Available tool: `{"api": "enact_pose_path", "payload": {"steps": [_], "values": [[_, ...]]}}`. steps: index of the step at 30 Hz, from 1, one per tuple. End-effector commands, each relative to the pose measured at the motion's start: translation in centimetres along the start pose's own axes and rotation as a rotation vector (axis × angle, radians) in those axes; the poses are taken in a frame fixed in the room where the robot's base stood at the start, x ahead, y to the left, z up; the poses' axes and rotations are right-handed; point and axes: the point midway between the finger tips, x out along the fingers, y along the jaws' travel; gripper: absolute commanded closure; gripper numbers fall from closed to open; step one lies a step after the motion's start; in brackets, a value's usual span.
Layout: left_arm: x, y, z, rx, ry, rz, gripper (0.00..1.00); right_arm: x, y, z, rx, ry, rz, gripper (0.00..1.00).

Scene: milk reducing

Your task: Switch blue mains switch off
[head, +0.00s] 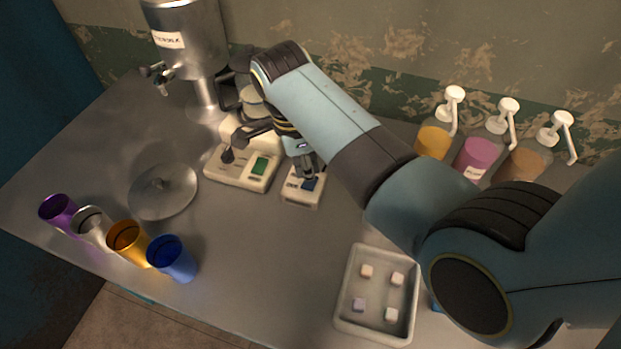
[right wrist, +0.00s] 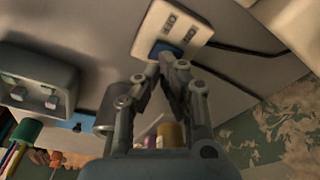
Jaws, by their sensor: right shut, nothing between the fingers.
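The mains switch box is a small cream block on the table, in the middle of the head view (head: 301,198). Its blue switch (head: 310,184) is at the end under my gripper. My right gripper (head: 307,174) is shut and empty. In the wrist view its fingertips (right wrist: 168,62) are right at the blue switch; I cannot tell whether they touch it. The switch's position is unclear. My left gripper is not in view.
A cream device with a green display (head: 261,165) stands just left of the box. A steel tank (head: 185,40) is behind it. Pump bottles (head: 475,155) are at the right. A tray of small cubes (head: 345,305) lies in front, and coloured cups (head: 172,258) stand front left.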

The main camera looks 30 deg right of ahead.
Motion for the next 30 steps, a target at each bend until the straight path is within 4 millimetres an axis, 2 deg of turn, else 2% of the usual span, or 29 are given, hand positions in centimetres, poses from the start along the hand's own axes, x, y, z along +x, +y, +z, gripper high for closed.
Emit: {"api": "enact_pose_path", "payload": {"steps": [30], "values": [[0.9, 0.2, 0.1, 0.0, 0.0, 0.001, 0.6, 1.5, 0.0, 0.2, 0.0, 0.0, 0.001, 1.0]]}}
